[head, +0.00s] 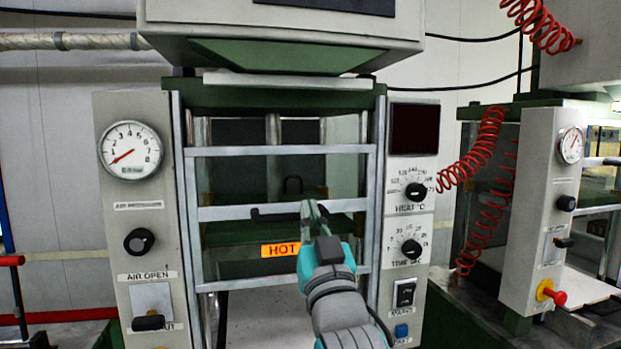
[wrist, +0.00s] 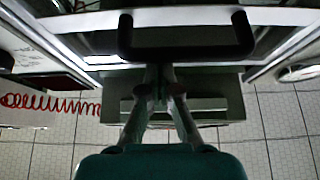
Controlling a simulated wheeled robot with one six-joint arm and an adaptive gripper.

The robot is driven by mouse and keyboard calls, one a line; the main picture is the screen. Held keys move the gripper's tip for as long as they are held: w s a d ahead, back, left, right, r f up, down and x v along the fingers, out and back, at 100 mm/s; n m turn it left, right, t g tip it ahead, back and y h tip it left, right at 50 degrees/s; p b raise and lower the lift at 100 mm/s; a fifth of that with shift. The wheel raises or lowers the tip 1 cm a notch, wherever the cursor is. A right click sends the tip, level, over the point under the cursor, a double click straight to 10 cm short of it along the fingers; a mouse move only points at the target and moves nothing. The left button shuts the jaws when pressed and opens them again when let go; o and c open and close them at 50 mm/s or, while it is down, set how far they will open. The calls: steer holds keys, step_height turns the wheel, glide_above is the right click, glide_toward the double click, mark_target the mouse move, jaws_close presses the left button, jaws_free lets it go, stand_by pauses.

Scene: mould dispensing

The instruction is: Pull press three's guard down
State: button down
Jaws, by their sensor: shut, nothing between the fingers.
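The guard (head: 233,213) of the press in front of me is a metal frame with crossbars and see-through panels. An orange HOT label (head: 280,250) is on it, and its lower bar stands above a pale bed. A dark bar handle (head: 340,205) is on the middle crossbar; it also shows in the wrist view (wrist: 186,50). My gripper (head: 311,207) is at the handle's height in the head view and hides part of it. In the wrist view its shut fingertips (wrist: 159,74) lie just below the handle bar. I cannot tell whether they touch it.
A gauge panel (head: 134,240) with knobs stands left of the guard, and a heat and time panel (head: 411,224) right of it. A second press (head: 540,210) and red coiled hoses (head: 482,190) are farther right. A grey press housing (head: 285,28) hangs above.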

step_height(320, 180, down, 20)
steer(key=shift+r, duration=0.15)
steer(key=shift+w, duration=0.1)
stand_by(0.3)
